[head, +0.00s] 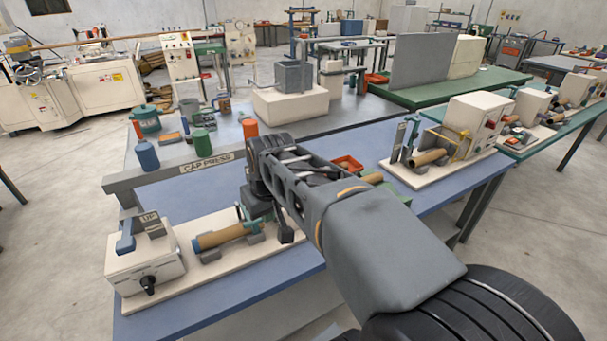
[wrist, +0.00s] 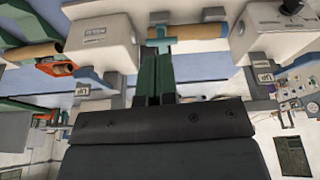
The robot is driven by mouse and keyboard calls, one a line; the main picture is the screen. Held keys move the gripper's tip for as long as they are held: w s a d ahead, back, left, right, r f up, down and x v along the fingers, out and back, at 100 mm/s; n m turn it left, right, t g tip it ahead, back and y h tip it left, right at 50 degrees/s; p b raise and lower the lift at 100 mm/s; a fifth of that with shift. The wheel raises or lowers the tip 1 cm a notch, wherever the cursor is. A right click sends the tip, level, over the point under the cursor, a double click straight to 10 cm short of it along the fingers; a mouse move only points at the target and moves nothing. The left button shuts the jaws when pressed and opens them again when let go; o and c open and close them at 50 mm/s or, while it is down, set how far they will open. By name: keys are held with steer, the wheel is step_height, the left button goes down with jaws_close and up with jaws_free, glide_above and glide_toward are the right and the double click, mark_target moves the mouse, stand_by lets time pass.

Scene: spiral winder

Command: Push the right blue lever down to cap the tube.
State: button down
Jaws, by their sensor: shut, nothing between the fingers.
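The cap press has a left white box (head: 145,262) with a blue lever (head: 125,237), an "UP" plate and a black knob. A brown tube (head: 222,236) with a blue left end lies on the base. My arm hides the right box and right lever in the head view. The wrist view looks upside down: the right box (wrist: 100,38) is at left, with the right blue lever (wrist: 90,74) beside an "UP" plate (wrist: 83,90). My gripper (wrist: 158,60) is shut and empty, its tips near a teal clamp (wrist: 160,38) by the tube. I see no contact with the lever.
A grey beam (head: 165,174) marked "CAP PRESS" spans behind the press. Blue and green canisters stand behind it. A red bin (head: 348,163) and another tube machine (head: 470,125) are to the right. The blue tabletop (head: 200,187) is bare behind the tube.

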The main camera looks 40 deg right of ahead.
steer(key=w+d+r, duration=0.4)
steer(key=d, duration=0.5)
steer(key=w+d+r+m, duration=0.1)
steer(key=w+d+r, duration=0.4)
steer(key=d, duration=0.4)
steer(key=shift+d+r+g+p, duration=0.15)
steer(key=shift+r+g+p, duration=0.05)
steer(key=shift+g+p, duration=0.1)
steer(key=x, duration=1.2)
steer(key=shift+s, duration=0.3)
steer(key=shift+s+f, duration=0.15)
steer(key=shift+f, duration=0.85)
